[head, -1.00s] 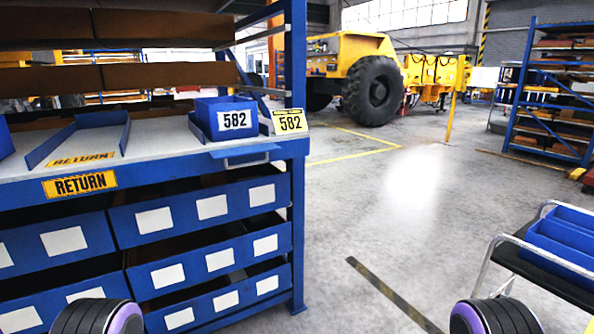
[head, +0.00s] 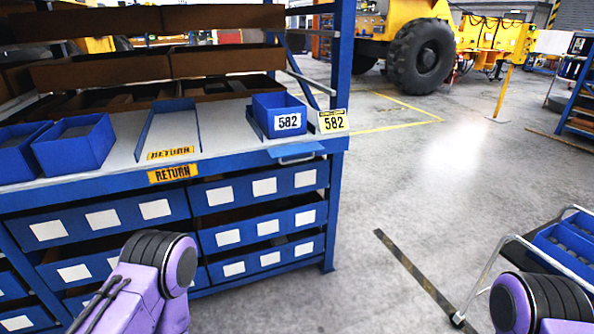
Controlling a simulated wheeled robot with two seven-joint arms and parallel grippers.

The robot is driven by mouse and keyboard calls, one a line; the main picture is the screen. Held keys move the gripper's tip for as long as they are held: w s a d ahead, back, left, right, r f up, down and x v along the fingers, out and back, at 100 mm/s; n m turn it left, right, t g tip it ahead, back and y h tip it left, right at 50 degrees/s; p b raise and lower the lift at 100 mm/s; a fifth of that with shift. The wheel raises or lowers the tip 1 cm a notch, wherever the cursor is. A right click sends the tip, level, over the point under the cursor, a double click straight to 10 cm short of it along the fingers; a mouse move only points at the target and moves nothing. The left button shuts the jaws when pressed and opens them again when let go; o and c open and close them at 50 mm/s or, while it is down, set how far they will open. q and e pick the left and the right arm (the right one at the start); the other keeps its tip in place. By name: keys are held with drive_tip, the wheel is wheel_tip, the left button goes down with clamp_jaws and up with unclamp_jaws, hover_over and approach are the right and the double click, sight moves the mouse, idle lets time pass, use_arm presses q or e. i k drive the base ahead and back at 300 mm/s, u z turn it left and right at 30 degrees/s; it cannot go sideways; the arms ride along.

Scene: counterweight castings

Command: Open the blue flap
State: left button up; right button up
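A blue flap (head: 297,149) with a bar handle sits at the front edge of the bench's worktop, near its right end. It lies roughly level and looks closed, though I cannot be sure. My left and right arms show only as purple and black links at the bottom of the head view. Both grippers are outside the picture, so I cannot see their fingers.
The blue bench (head: 338,200) has labelled drawers below and a RETURN tray (head: 197,137) on top. Blue bins (head: 75,150) stand at left. A cart (head: 515,240) with blue bins is at right. Grey floor (head: 420,220) between them is open.

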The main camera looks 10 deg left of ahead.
sight(280, 152)
drive_tip(key=k, duration=0.85)
drive_tip(key=u, duration=0.95)
drive_tip(key=i, duration=1.5)
drive_tip(key=z, duration=0.35)
